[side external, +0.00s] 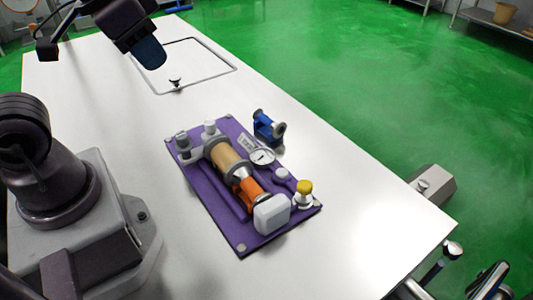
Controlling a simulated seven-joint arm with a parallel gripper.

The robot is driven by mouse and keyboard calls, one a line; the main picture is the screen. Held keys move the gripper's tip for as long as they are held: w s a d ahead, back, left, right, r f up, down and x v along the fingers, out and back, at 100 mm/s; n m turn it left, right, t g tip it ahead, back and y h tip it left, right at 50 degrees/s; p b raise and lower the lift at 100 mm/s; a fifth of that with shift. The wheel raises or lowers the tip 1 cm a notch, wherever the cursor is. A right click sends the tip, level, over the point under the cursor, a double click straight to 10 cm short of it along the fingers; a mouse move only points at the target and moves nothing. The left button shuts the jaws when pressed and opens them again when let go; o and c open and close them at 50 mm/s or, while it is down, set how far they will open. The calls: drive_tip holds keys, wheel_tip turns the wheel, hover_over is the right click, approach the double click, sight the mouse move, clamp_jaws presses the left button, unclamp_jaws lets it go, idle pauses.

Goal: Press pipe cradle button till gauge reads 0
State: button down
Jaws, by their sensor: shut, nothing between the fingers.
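The pipe cradle is a purple base plate (190,178) lying on the white table, bearing a tan cylinder (228,162), an orange section (249,192) and a white block (271,214). A round white gauge (262,156) sits near its far right edge; its reading is too small to make out. A yellow-topped knob (304,187) stands at the plate's right corner, and a small pale round cap (282,174) sits between it and the gauge. I cannot tell which of these is the button. My gripper (150,54), with blue fingertips, is shut and empty, high at upper left, well away from the cradle.
A small blue device (267,127) stands just behind the plate. A thin dark rectangular outline (222,72) marks the table's far part, with a small dark knob (176,83) at its near edge. The white table (340,245) is clear to the right of the cradle.

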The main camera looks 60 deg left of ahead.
drive_tip(key=shift+s+r+t, duration=0.2)
drive_tip(key=shift+r+t, duration=0.2)
drive_tip(key=shift+r, duration=0.35)
idle(2.5)
drive_tip(key=w+d+f+n+g+h, duration=0.1)
drive_tip(key=w+d+f+n, duration=0.3)
drive_tip(key=w+f+n, duration=0.45)
drive_tip(key=w+d+f+n+g, duration=0.1)
drive_tip(key=w+d+f+n, duration=0.35)
drive_tip(key=f, duration=0.75)
drive_tip(key=w+a+n+t+y, duration=0.2)
drive_tip(key=w+n+t, duration=0.3)
drive_tip(key=n, duration=1)
drive_tip(key=shift+w+a+f+t, duration=0.3)
drive_tip(key=shift+w+a, duration=0.2)
drive_tip(key=shift+w, duration=1.05)
